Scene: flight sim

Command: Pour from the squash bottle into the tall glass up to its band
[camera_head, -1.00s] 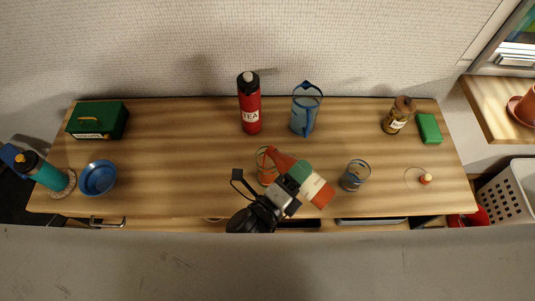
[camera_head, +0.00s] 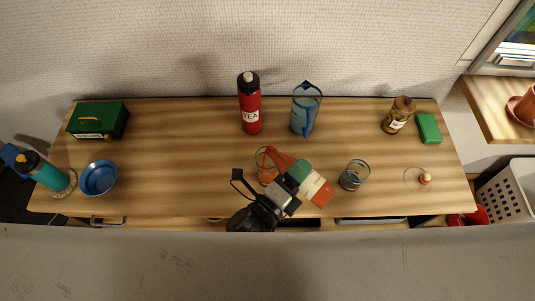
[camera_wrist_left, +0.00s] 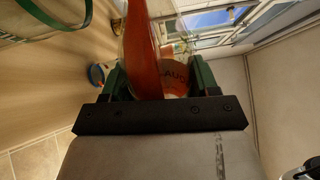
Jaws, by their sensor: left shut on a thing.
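My left gripper (camera_head: 281,195) is shut on the squash bottle (camera_head: 316,187), which has orange contents and a cream label. The bottle is tilted, its neck pointing up-left in the head view, at the rim of a clear glass (camera_head: 261,160). Orange liquid (camera_head: 266,176) shows low in this glass. My right gripper is not in view.
Another glass (camera_head: 355,175) stands right of the bottle. Behind are a red tea flask (camera_head: 250,105), a blue jug (camera_head: 305,112), a brown jar (camera_head: 397,117) and a green block (camera_head: 429,128). A blue bowl (camera_head: 98,178) and green box (camera_head: 98,120) stand left. The table's left middle is clear.

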